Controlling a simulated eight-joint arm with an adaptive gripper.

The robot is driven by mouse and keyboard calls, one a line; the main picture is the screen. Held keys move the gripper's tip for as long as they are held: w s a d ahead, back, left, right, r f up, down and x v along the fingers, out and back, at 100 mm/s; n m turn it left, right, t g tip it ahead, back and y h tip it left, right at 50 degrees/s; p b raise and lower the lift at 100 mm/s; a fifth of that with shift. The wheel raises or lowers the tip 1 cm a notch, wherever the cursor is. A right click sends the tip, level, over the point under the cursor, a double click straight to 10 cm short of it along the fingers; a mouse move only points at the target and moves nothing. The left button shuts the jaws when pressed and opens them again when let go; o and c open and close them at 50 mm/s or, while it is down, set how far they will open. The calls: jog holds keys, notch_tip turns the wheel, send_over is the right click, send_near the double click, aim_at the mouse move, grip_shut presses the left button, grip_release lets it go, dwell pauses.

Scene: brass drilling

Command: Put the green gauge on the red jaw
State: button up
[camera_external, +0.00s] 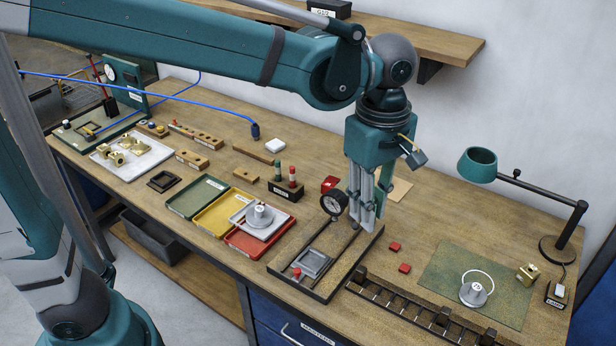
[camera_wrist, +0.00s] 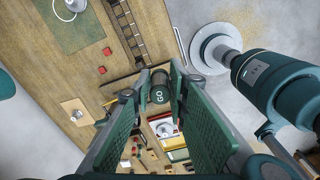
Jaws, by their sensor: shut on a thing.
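In the wrist view, the green gauge is a dark green cylinder marked "GO" (camera_wrist: 160,94), between the tips of my gripper (camera_wrist: 158,88), which is shut on it. In the external view my gripper (camera_external: 364,214) points down over the far end of a black fixture; its fingers make the gauge hard to pick out there. A red block (camera_external: 330,184), perhaps the red jaw, shows just left of the fingers, partly hidden. I cannot tell whether it is a jaw, nor whether gauge and block touch.
The black fixture (camera_external: 318,285) carries a dial (camera_external: 333,202) close to the fingers. A rack (camera_external: 284,191) holds green-topped and red-topped pieces. Two small red blocks (camera_external: 393,247) lie right of the fixture. A lamp (camera_external: 478,164) and a ringed weight (camera_external: 474,293) stand at the right.

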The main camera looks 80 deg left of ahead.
jog(key=w+a+r+p, duration=0.1)
jog(key=w+a, duration=0.4)
jog(key=a, duration=0.7)
jog(key=n+p, duration=0.2)
jog(key=p, duration=0.1)
send_over(332, 182)
notch_tip(332, 182, down, 19)
jog(key=shift+f, duration=0.15)
jog(key=shift+a, duration=0.1)
jog(key=shift+f, duration=3.15)
jog(key=shift+f, duration=1.85)
